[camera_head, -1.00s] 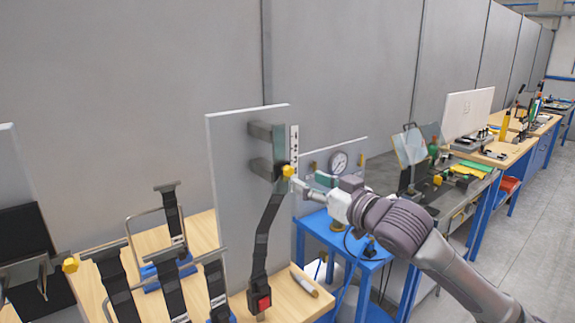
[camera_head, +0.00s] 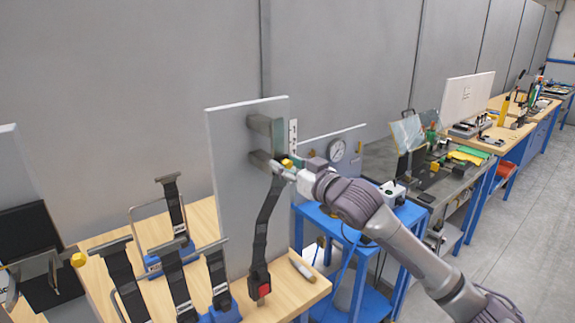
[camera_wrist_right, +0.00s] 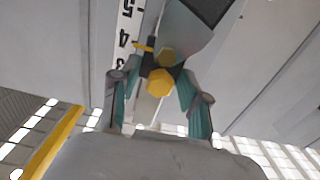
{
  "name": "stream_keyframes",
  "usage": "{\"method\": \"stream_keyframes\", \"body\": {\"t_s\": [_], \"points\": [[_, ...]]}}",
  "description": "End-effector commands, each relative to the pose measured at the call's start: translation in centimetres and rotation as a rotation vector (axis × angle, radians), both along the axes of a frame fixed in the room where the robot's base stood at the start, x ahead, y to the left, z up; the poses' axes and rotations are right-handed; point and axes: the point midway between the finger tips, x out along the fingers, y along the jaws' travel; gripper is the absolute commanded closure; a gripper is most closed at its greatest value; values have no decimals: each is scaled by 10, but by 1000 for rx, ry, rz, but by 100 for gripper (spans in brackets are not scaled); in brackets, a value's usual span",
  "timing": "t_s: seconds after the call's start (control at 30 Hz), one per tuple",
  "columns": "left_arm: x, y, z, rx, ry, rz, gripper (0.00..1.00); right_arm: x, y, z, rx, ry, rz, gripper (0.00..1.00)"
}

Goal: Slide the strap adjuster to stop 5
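The strap adjuster with its yellow knob (camera_head: 287,163) sits on the black strap (camera_head: 267,225) beside an upright grey board (camera_head: 228,190). A white number scale (camera_head: 293,135) stands beside it. My right gripper (camera_head: 288,170) is at the knob. In the right wrist view the knob (camera_wrist_right: 160,82) lies between the two teal fingertips. Whether both fingers press on it cannot be told. The scale (camera_wrist_right: 122,45) shows 5, 4 and 3. A small yellow pointer (camera_wrist_right: 143,47) appears close to 4 from this angle. My left gripper is not in view.
The strap ends at a red buckle (camera_head: 260,283) on the wooden bench (camera_head: 290,300). Several black straps on stands (camera_head: 170,270) fill the bench's left part.

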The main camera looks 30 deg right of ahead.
Motion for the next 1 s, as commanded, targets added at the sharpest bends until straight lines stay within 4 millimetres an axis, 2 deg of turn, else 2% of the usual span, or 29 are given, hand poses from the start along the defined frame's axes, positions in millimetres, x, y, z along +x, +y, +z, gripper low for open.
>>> {"method": "stream_keyframes", "body": {"t_s": [0.03, 0.17, 0.37, 0.57, 0.83, 0.87, 0.9, 1.0], "points": [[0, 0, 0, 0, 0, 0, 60, 0, 0, 0, 0, 0, 0, 78], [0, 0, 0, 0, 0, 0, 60, 0, 0, 0, 0, 0, 0, 100], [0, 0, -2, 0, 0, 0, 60, 0, 0, -3, 1, 1, 1, 100], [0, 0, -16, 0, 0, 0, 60, 0, 1, -31, 3, 4, 1, 100], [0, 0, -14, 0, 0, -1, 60, 0, 0, -29, 2, 2, 0, 100], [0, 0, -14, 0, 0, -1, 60, 0, 0, -29, 2, 2, 0, 50], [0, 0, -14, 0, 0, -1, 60, 0, 0, -28, 2, 2, 0, 46], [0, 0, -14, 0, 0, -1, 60, 0, 0, -28, 1, 1, -1, 46]]}}
